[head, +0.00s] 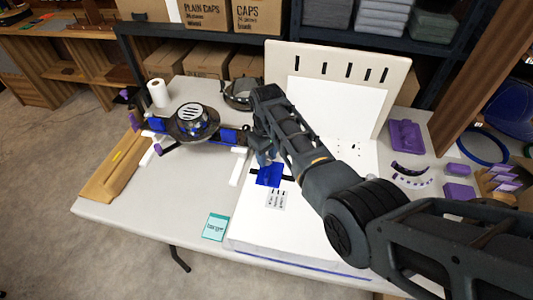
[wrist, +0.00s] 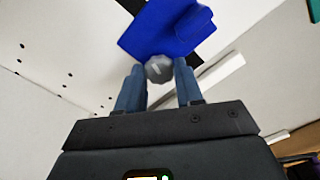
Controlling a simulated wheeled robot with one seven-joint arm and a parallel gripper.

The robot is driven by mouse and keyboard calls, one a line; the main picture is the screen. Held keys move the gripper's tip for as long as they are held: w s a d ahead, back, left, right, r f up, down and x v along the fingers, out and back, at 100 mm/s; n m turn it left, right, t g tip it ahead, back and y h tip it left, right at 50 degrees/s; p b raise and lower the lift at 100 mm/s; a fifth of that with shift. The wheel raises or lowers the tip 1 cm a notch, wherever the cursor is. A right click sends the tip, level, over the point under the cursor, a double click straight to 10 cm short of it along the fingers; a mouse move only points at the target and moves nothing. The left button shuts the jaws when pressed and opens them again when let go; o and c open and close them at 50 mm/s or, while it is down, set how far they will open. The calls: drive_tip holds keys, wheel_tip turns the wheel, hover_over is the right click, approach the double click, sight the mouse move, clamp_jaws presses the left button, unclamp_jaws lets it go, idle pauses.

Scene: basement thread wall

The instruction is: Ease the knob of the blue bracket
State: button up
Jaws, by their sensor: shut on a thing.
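The blue bracket (head: 269,176) sits on the white board, below the end of my arm in the head view. It fills the upper middle of the wrist view (wrist: 165,28), with a black strip running behind it. Its grey round knob (wrist: 158,69), with a pale mark on its face, sits at the bracket's near edge. My gripper (wrist: 158,80) has one finger on each side of the knob and is shut on it. In the head view my gripper (head: 264,158) is small and partly hidden by my arm.
A printed label (head: 275,198) lies just in front of the bracket. A teal card (head: 215,227) lies on the table (head: 150,220) at left. A dark round device with blue parts (head: 192,122) stands further left. An upright slotted panel (head: 340,60) rises behind. Purple parts (head: 406,136) lie at right.

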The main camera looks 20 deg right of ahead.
sight(267, 158)
drive_tip(key=shift+d+n, duration=0.1)
drive_tip(key=shift+n, duration=1.1)
drive_tip(key=shift+r, duration=0.1)
drive_tip(key=shift+w, duration=0.1)
drive_tip(key=o, duration=1.1)
drive_tip(key=shift+c, duration=0.2)
drive_tip(key=shift+r, duration=3.85)
